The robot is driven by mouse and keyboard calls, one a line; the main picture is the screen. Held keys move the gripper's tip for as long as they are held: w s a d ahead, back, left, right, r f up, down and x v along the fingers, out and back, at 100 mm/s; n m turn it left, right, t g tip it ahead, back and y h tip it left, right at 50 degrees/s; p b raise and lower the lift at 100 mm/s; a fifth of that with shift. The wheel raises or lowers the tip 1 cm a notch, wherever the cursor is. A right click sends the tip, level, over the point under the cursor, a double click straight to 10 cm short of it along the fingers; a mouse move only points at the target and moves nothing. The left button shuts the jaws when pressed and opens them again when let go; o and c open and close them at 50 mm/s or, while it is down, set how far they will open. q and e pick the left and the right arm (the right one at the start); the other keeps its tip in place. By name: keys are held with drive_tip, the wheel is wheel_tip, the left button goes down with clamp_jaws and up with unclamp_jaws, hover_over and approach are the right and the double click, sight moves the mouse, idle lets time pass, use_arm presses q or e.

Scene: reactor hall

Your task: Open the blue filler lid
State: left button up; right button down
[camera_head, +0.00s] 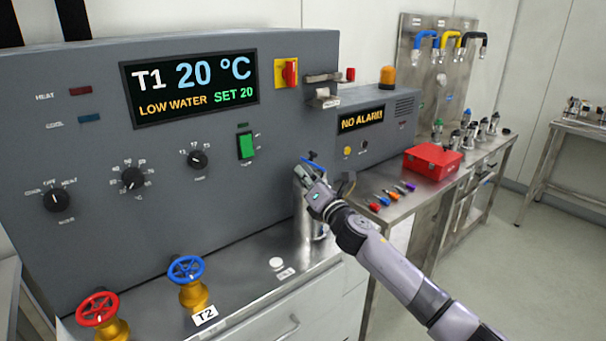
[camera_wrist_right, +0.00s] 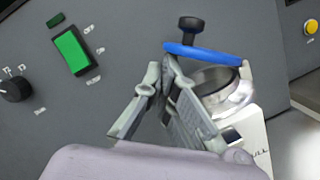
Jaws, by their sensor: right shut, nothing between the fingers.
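The blue filler lid (camera_wrist_right: 203,53) with its black knob (camera_wrist_right: 191,27) shows nearly edge-on in the right wrist view. It stands tilted up from the round metal filler neck (camera_wrist_right: 232,97), and part of the dark inside of the neck shows. In the head view the lid (camera_head: 315,167) is a small blue strip just above my right gripper (camera_head: 301,174). My right gripper also fills the middle of the wrist view (camera_wrist_right: 165,68). Its fingers are shut and empty, with the tips close to the lid's left end. Whether they touch it I cannot tell. My left gripper is out of view.
The grey control panel (camera_head: 90,130) rises right behind the filler, with a green switch (camera_head: 246,146) to its left. Red (camera_head: 97,309) and blue (camera_head: 186,269) valve wheels stand at the lower left. A red box (camera_head: 433,160) and small coloured items lie on the bench at right.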

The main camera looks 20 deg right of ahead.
sight(311, 163)
drive_tip(key=shift+r, duration=0.1)
drive_tip(key=shift+w+d+r+m+p, duration=0.1)
drive_tip(key=shift+d+r+m+p, duration=0.1)
drive_tip(key=shift+r+m+p, duration=0.65)
drive_tip(key=m+p, duration=0.1)
drive_tip(key=p, duration=0.1)
drive_tip(key=d+r+m+h+p, duration=0.1)
drive_tip(key=m+p, duration=0.1)
drive_tip(key=r+m+g+p, duration=0.1)
drive_tip(key=p, duration=0.1)
drive_tip(key=shift+w+d+r+m+p, duration=0.25)
drive_tip(key=shift+d+m+p, duration=0.05)
drive_tip(key=shift+m+p, duration=0.05)
drive_tip(key=shift+d+r+m+h+p, duration=0.2)
drive_tip(key=shift+m+h+p, duration=0.1)
drive_tip(key=shift+m+p, duration=0.1)
drive_tip(key=shift+w+d+r+p, duration=0.15)
drive_tip(key=shift+w+d+p, duration=0.1)
drive_tip(key=shift+d+p, duration=0.2)
drive_tip(key=shift+w+d+r, duration=0.15)
drive_tip(key=shift+d+r, duration=0.05)
drive_tip(key=shift+d, duration=0.25)
drive_tip(key=shift+w+d+r, duration=0.15)
drive_tip(key=shift+d+r, duration=0.05)
drive_tip(key=shift+d, duration=0.2)
drive_tip(key=shift+d+p, duration=0.1)
drive_tip(key=shift+p, duration=0.2)
